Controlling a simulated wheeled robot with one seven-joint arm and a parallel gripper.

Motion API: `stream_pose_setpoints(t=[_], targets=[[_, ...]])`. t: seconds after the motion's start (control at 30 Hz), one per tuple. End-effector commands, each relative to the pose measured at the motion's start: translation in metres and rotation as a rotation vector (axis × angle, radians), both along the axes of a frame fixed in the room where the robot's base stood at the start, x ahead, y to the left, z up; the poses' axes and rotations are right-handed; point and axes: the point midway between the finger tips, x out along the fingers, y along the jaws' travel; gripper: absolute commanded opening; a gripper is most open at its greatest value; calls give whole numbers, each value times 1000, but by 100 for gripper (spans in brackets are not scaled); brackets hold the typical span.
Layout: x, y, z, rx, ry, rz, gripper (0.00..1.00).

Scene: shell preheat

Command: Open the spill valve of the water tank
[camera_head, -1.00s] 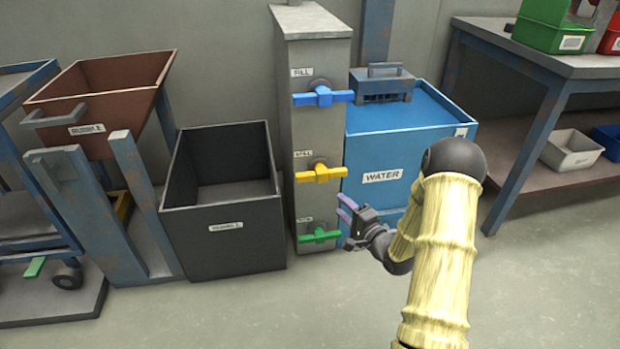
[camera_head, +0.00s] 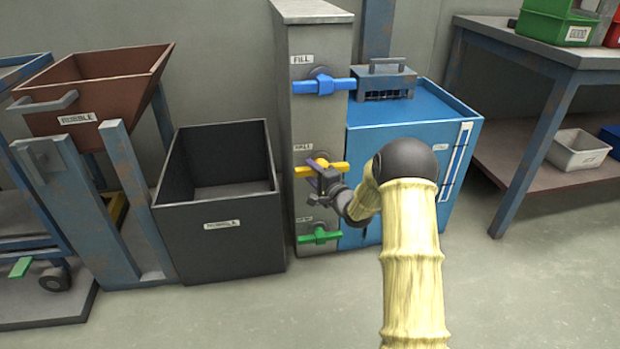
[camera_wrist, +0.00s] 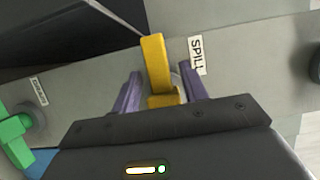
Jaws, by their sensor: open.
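The yellow valve handle (camera_head: 303,171) is the middle one on a tall grey cabinet (camera_head: 310,125) beside the blue water tank (camera_head: 408,127). In the head view its bar lies roughly level. In the wrist view the yellow handle (camera_wrist: 154,58) stands between my gripper's two purple fingers, next to a label reading SPILL (camera_wrist: 196,56). My gripper (camera_head: 316,177) is open at the handle, one finger on each side; it also shows in the wrist view (camera_wrist: 160,76). I cannot tell whether either finger touches the handle. My gripper hides part of the handle in the head view.
A blue handle (camera_head: 323,86) labelled FILL sits above and a green handle (camera_head: 319,236) below on the same cabinet. A dark open bin (camera_head: 232,250) stands at its left. A workbench (camera_head: 540,62) stands at the right. The floor in front is clear.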

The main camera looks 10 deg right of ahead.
Motion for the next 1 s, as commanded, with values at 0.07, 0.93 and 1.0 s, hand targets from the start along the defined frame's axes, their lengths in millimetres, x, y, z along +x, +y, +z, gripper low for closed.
stream_pose_setpoints(t=[0.07,0.93,1.0], targets=[[8,4,-2,-1,-2,1,44],[13,5,1,14,2,-1,0],[13,5,2,28,2,-1,0]])
